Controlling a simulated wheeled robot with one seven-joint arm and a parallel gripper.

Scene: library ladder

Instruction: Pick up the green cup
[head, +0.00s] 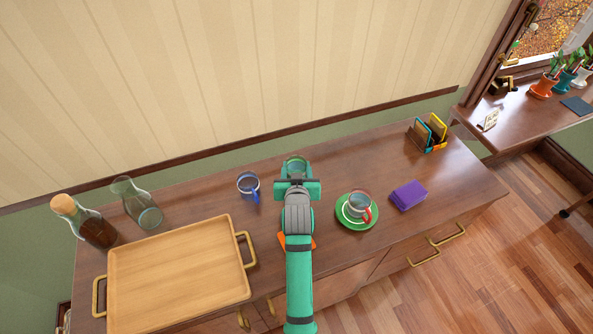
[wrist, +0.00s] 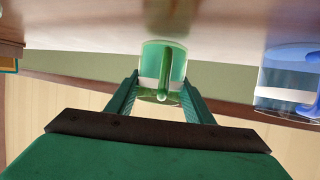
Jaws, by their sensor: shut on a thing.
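The green cup (head: 295,164) is at the back middle of the wooden sideboard, just beyond my gripper (head: 297,181). In the wrist view, which looks upside down, the green see-through cup (wrist: 164,62) has a pale band and its handle points toward me. The two green fingers of my gripper (wrist: 161,98) are on either side of the cup and shut on it. The cup looks upright. I cannot tell whether its base touches the sideboard top. My arm hides part of the cup in the head view.
A blue cup (head: 248,185) stands close by on the left. A cup with a red handle (head: 358,204) sits on a green saucer (head: 346,223) to the right, beside a purple block (head: 408,195). A wooden tray (head: 180,264), carafe (head: 137,204) and corked bottle (head: 85,222) are left.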

